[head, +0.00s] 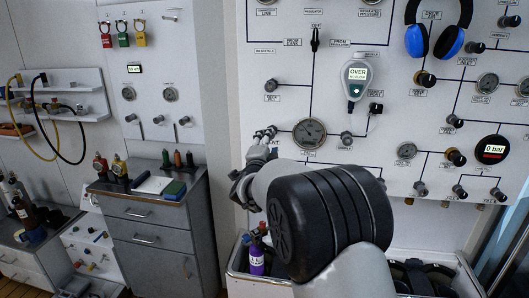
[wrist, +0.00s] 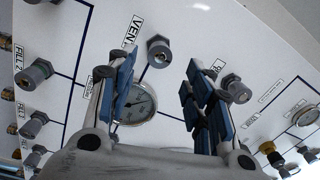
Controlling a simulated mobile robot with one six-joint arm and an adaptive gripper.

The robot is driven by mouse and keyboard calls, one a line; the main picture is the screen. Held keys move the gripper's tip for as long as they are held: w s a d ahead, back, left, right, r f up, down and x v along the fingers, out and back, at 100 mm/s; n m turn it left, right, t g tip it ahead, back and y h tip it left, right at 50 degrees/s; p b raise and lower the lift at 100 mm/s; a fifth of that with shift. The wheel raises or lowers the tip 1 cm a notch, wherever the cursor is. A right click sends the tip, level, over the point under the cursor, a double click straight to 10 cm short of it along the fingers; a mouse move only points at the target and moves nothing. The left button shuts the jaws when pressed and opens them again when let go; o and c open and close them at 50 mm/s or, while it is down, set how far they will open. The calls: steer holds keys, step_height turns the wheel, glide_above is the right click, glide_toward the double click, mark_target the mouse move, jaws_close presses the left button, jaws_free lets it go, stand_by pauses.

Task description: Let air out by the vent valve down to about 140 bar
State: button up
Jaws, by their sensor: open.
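The vent valve (wrist: 160,52) is a grey knob beside a label starting "VEN" in the wrist view. It stands on the white panel beyond my gripper (wrist: 158,85), between the lines of the two fingers and apart from them. I cannot pick this valve out in the head view. My gripper is open and empty; in the head view its fingers (head: 265,134) are near the panel, left of a round dial gauge (head: 309,133). The same kind of gauge (wrist: 137,103) shows partly behind the left finger in the wrist view. Its reading is too small to tell.
A handheld meter (head: 356,78) on the panel reads "OVER" and "NO FLOW". A black digital gauge (head: 491,149) at right reads "0 bar". Other knobs crowd the panel, including one (head: 346,137) right of the dial gauge. A grey cabinet (head: 148,215) stands at left.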

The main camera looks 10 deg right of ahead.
steer(key=v, duration=0.6)
stand_by(1.0)
stand_by(0.4)
steer(key=s+a+r+n+g+y, duration=0.15)
steer(key=s+n+g+y, duration=0.45)
steer(key=s+n, duration=0.85)
steer(key=s+d+f+n+g, duration=0.1)
steer(key=s+f, duration=0.3)
steer(key=s, duration=0.7)
steer(key=s+d+f+n+g, duration=0.1)
steer(key=s+d+f+g, duration=0.2)
steer(key=s, duration=0.8)
steer(key=s+d+f+n+g, duration=0.2)
steer(key=s+f, duration=0.3)
steer(key=s, duration=0.6)
steer(key=shift+s+d+g+h, duration=0.2)
steer(key=shift+s+g+h, duration=0.15)
steer(key=shift+g, duration=0.25)
